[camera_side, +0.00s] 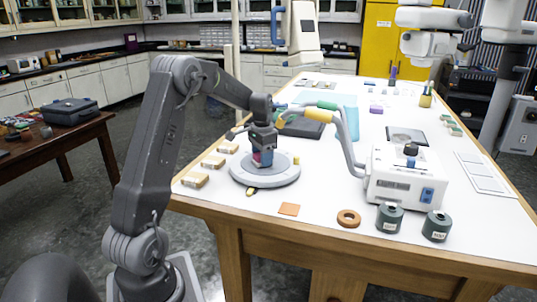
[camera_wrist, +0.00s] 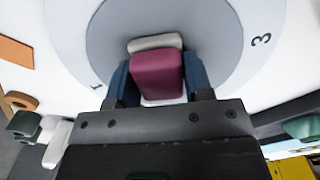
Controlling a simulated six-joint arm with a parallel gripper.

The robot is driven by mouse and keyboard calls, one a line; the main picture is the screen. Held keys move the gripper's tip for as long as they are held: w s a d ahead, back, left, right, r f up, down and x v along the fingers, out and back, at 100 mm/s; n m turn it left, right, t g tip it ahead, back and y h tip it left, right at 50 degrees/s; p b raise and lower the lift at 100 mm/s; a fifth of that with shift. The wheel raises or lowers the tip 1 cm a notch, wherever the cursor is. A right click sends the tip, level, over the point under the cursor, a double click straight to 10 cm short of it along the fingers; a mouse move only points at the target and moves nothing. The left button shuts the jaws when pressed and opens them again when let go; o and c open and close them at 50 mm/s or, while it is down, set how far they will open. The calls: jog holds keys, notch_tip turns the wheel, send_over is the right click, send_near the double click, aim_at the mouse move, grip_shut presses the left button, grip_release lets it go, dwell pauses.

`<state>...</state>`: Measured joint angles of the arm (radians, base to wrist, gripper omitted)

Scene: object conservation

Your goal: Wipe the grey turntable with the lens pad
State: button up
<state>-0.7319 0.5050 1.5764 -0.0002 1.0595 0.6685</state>
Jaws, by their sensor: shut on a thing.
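The grey turntable (camera_side: 284,176) is a round disc on the white table, at the middle of the side view. It fills the upper part of the wrist view (camera_wrist: 218,32), with a darker inner disc and a pale outer ring carrying numbers. My gripper (camera_side: 262,158) points down over the turntable. Its blue fingers (camera_wrist: 157,82) are shut on the lens pad (camera_wrist: 157,72), a maroon block with a pale layer beneath. The pad sits low over the inner disc; I cannot tell whether it touches. In the side view, the fingers partly hide the pad.
Labelled wooden blocks (camera_side: 194,179) line the table's left edge. A white machine (camera_side: 405,180) with a hose stands to the right. Two dark green cylinders (camera_side: 389,218), an orange ring (camera_side: 348,218) and an orange square (camera_side: 289,209) lie near the front. White table shows between them.

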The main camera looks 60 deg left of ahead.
jog(key=shift+s+d, duration=0.2)
jog(key=shift+s, duration=0.4)
jog(key=shift+s+d, duration=0.15)
jog(key=shift+s, duration=0.45)
jog(key=shift+s+r, duration=0.15)
jog(key=shift+r, duration=3.85)
